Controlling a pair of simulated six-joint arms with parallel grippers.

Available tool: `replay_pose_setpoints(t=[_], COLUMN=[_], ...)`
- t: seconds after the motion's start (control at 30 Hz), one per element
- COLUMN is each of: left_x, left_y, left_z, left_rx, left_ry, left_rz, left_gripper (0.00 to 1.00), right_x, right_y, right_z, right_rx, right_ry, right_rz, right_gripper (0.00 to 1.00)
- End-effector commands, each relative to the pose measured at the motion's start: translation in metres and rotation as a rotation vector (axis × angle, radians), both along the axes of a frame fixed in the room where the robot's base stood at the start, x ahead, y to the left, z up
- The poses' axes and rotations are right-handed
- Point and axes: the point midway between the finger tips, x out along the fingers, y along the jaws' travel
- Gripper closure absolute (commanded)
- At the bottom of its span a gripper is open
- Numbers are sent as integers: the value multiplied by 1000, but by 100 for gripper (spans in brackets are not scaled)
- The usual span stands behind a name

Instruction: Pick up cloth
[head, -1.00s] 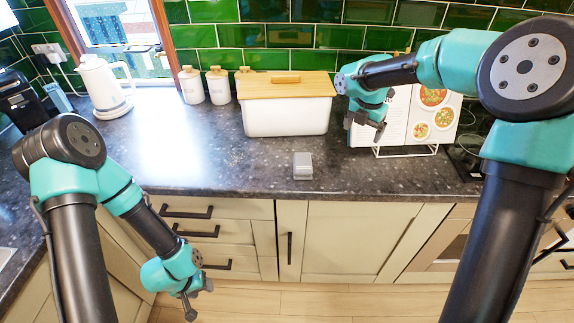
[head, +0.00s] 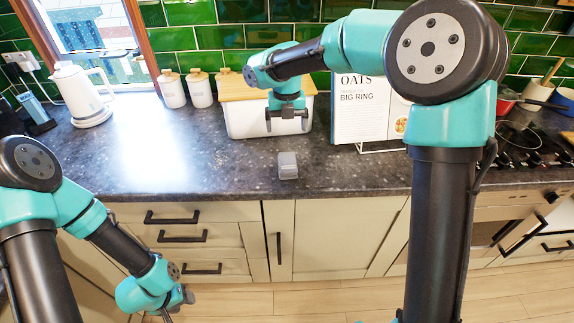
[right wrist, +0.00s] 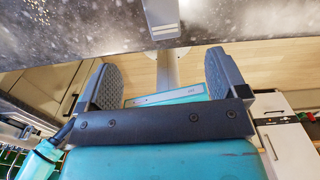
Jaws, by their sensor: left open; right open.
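A small grey block-like thing, which may be the folded cloth (head: 287,165), lies on the dark counter (head: 190,183) near its front edge in the head view. A pale grey thing (right wrist: 162,14) at the top of the right wrist view appears to be the same one. My right gripper (head: 288,122) is open and empty, above and behind it, in front of the white bin's right end. Its spread fingers also show in the right wrist view (right wrist: 162,76), apart from the grey thing. My left gripper (head: 178,302) is open, low in front of the drawers, below the counter.
A white bin (head: 250,122) with a wooden lid stands behind the grey thing. A cookbook on a stand (head: 362,105) is right of it, and a hob (head: 530,145) further right. Canisters (head: 172,88) and a white kettle (head: 82,92) stand left. The counter around the grey thing is clear.

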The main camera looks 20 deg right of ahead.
Motion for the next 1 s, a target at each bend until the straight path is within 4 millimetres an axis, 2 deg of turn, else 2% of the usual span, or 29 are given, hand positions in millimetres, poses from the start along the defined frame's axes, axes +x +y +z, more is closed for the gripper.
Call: replay_pose_setpoints(t=[0.4,0.53,0.67,1.0], left_x=[0,0,0,0], left_y=[0,0,0,0], left_z=[0,0,0,0], left_rx=[0,0,0,0], left_ry=[0,0,0,0], left_rz=[0,0,0,0], left_gripper=[51,51,51,51], right_x=[-1,-1,0,0], right_y=[0,0,0,0], right_z=[-73,-91,-100,-101], right_rx=[0,-1,0,0], right_ry=[4,2,1,0], right_rz=[-1,1,-1,-1], right_gripper=[8,8,8,8])
